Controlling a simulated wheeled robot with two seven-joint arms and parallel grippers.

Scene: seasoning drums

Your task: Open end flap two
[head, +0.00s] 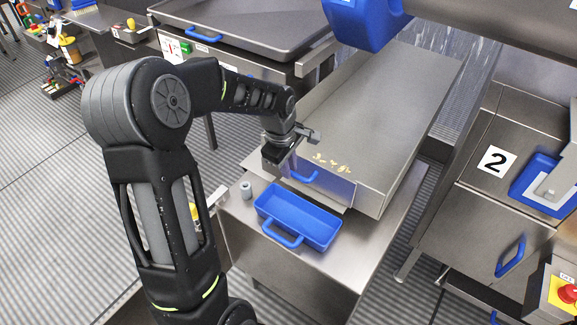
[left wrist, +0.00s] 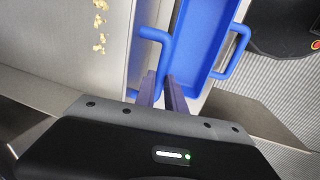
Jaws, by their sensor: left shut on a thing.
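A metal end flap (head: 333,188) with a blue handle (head: 304,178) stands upright across the near end of a long metal trough (head: 375,105). My left gripper (head: 285,168) is at the left part of this handle. In the left wrist view, the blue handle (left wrist: 162,50) runs down between my left fingers (left wrist: 163,90), which are shut on it. The fingers hide part of the handle. No number shows on this flap. My right gripper is not in view.
A blue tray (head: 297,212) with a handle sits on the metal stand just before the flap, beside a small grey cylinder (head: 246,189). Yellow bits (head: 333,164) lie in the trough behind the flap. A metal cabinet marked 2 (head: 495,160) stands at right.

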